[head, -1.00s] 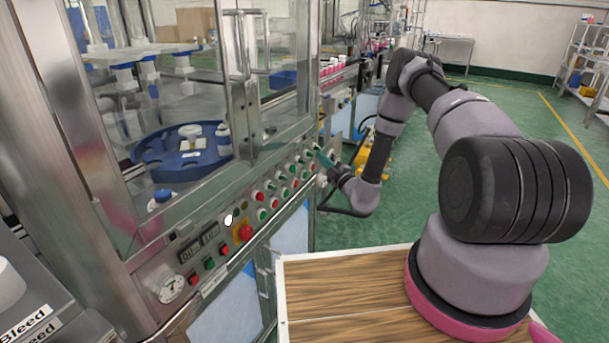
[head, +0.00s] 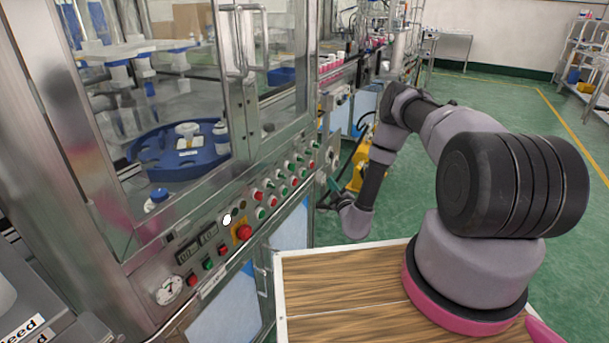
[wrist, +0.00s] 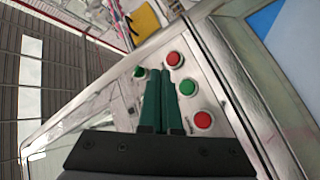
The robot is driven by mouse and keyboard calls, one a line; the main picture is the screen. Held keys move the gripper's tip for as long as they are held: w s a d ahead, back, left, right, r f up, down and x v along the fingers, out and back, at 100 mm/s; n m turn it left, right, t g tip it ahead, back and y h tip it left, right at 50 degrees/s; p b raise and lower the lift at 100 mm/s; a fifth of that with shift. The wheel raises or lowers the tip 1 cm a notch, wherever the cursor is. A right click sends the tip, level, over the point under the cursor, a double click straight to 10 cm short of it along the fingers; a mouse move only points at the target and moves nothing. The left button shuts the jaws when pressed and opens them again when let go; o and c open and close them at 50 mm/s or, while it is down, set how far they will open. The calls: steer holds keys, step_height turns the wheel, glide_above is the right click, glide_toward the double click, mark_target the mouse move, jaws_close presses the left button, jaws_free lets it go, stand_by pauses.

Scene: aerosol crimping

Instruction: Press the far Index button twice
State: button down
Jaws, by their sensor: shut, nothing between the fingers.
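The control panel (head: 268,203) has rows of red and green buttons. Its labels are too small to read, so I cannot tell which is the far Index button. At its far end is a red button (head: 311,164). My gripper (head: 334,183) has green fingers and is just right of the panel's far end, apart from it. In the wrist view my gripper (wrist: 160,76) is shut and empty, pointing over the panel. Around its fingers are a red button (wrist: 174,59), a green button (wrist: 187,88), a lower red button (wrist: 202,120) and a partly hidden green button (wrist: 140,73).
A glass-walled machine housing (head: 200,90) with a blue turntable (head: 170,165) rises behind the panel. A red knob on a yellow plate (head: 243,232) and a gauge (head: 169,290) are on the nearer panel. Green floor (head: 480,110) lies open at the right.

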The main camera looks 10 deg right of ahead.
steer(key=w+a, duration=0.4)
steer(key=a, duration=0.2)
steer(key=shift+w+a, duration=0.2)
steer(key=shift+w, duration=0.1)
steer(key=shift+w+a, duration=0.1)
stand_by(1.8)
steer(key=shift+w+a, duration=0.15)
steer(key=shift+a, duration=0.1)
steer(key=shift+w+a, duration=0.25)
steer(key=shift+a, duration=0.1)
stand_by(0.9)
steer(key=shift+s+d, duration=0.5)
steer(key=shift+d, duration=0.15)
steer(key=shift+s+d, duration=0.75)
steer(key=shift+d, duration=0.3)
steer(key=shift+s+d, duration=0.7)
steer(key=shift+d, duration=0.3)
